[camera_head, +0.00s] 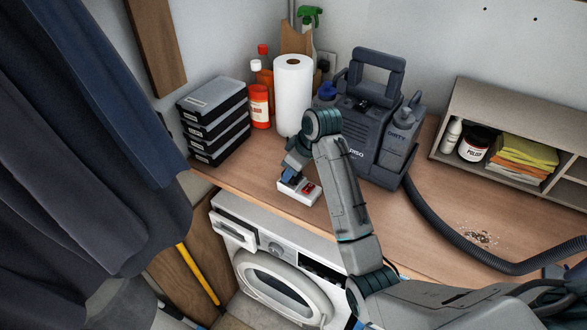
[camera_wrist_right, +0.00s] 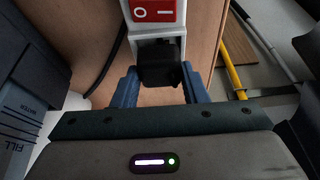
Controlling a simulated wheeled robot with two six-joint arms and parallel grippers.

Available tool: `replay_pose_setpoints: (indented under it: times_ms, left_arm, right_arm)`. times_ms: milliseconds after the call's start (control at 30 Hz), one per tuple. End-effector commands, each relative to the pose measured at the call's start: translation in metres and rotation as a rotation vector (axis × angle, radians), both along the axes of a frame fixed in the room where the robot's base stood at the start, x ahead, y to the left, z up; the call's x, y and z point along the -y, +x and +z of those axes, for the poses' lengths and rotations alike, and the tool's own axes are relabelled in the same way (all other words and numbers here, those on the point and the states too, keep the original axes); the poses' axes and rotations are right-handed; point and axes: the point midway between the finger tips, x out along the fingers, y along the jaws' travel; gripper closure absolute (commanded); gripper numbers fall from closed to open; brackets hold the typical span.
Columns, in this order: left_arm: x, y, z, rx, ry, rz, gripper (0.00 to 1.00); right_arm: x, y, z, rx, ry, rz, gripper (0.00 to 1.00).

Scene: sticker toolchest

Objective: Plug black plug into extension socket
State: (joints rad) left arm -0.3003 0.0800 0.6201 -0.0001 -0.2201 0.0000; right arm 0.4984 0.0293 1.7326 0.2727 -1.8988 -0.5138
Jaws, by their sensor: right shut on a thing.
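The white extension socket (camera_head: 309,197) with its red switch lies on the wooden worktop near the front edge. It also shows at the top of the right wrist view (camera_wrist_right: 156,30). My right gripper (camera_head: 289,177) is over the socket's left end. In the right wrist view its blue fingers (camera_wrist_right: 158,90) are shut on the black plug (camera_wrist_right: 158,66). The plug is at the socket's end, beside the red switch, and overlaps the white body; I cannot tell how deep it sits. My left gripper is not in view.
A dark carpet cleaner (camera_head: 366,139) stands behind my right arm, its hose (camera_head: 447,236) curving right. A paper towel roll (camera_head: 293,95), bottles and stacked black cases (camera_head: 215,120) stand at the back left. A washing machine (camera_head: 272,248) is below the worktop. A shelf (camera_head: 520,130) stands right.

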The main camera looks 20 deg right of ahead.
Motion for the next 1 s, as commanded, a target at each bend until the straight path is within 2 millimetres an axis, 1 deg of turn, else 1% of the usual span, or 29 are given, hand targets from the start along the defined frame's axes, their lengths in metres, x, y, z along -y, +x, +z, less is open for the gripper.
replay_pose_setpoints:
  times_ms: [567,600,700,1000]
  left_arm:
    - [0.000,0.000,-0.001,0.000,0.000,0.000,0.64]
    - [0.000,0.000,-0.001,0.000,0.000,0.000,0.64]
    - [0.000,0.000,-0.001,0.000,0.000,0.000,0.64]
    - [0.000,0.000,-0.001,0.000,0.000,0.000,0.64]
  right_arm:
    - [0.000,0.000,-0.011,0.000,0.000,0.000,0.81]
    - [0.000,0.000,-0.011,0.001,0.001,0.000,0.53]
    - [0.000,0.000,-0.011,0.000,0.000,0.000,0.35]
    - [0.000,0.000,-0.010,0.000,0.000,0.000,0.35]
